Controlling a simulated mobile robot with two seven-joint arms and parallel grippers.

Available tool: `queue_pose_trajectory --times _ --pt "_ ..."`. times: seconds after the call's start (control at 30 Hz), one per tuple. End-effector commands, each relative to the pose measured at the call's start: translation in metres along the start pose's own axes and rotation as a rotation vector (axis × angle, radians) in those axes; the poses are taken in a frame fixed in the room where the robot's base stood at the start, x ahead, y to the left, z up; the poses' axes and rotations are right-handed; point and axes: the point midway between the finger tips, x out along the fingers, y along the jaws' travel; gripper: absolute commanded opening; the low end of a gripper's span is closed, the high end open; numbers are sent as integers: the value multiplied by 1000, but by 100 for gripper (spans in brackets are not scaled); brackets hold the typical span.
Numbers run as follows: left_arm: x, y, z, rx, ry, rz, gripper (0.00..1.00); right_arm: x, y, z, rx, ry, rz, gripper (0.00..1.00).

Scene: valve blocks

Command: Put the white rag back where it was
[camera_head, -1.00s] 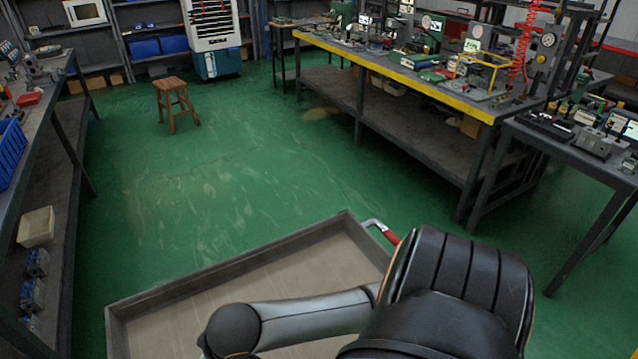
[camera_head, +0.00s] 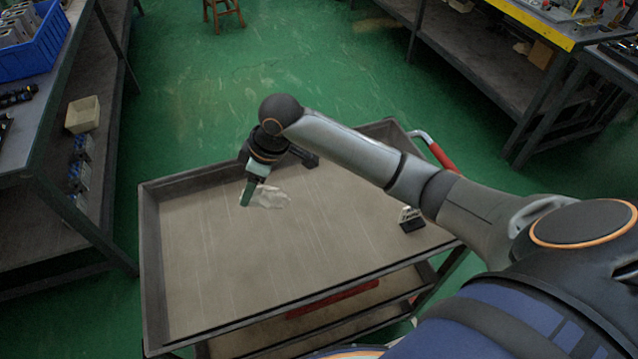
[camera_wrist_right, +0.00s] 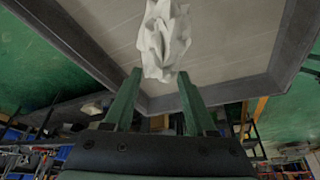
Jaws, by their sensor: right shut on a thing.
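The white rag (camera_head: 271,196) is crumpled and shows over the cart's top tray (camera_head: 215,288), left of the tray's centre. My right gripper (camera_head: 247,195) points down over the tray, with its green fingers at the rag's left side in the head view. In the right wrist view the rag (camera_wrist_right: 163,38) has its near end between the fingertips of my right gripper (camera_wrist_right: 160,74), which is shut on it. I cannot tell whether the rag touches the tray floor. My left gripper is not in view.
A dark object (camera_head: 304,157) lies behind the gripper on the tray. A small black-and-white item (camera_head: 410,218) stands near the tray's right side. Raised walls rim the tray. A shelf bench with a blue bin (camera_head: 47,45) stands left. The tray's front left is clear.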

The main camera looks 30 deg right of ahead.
Motion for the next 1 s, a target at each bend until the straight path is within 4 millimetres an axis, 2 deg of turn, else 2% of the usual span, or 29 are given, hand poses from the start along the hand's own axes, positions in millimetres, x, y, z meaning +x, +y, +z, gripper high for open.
queue_pose_trajectory --times 0.03,0.2,0.33,0.47,0.7,0.8,1.0 --pt "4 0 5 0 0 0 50 1 4 -9 -34 3 -12 0" --pt "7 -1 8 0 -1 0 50 -3 10 -25 -108 1 -44 0" --pt "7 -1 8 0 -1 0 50 -3 17 -18 -124 -4 -51 0" --pt "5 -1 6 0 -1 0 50 -2 30 9 -123 -7 -52 0" --pt "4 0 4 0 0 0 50 3 60 67 -122 -7 -51 0" --pt "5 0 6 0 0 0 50 18 67 86 -121 -6 -52 0" --pt "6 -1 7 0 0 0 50 33 77 109 -125 -2 -52 0"
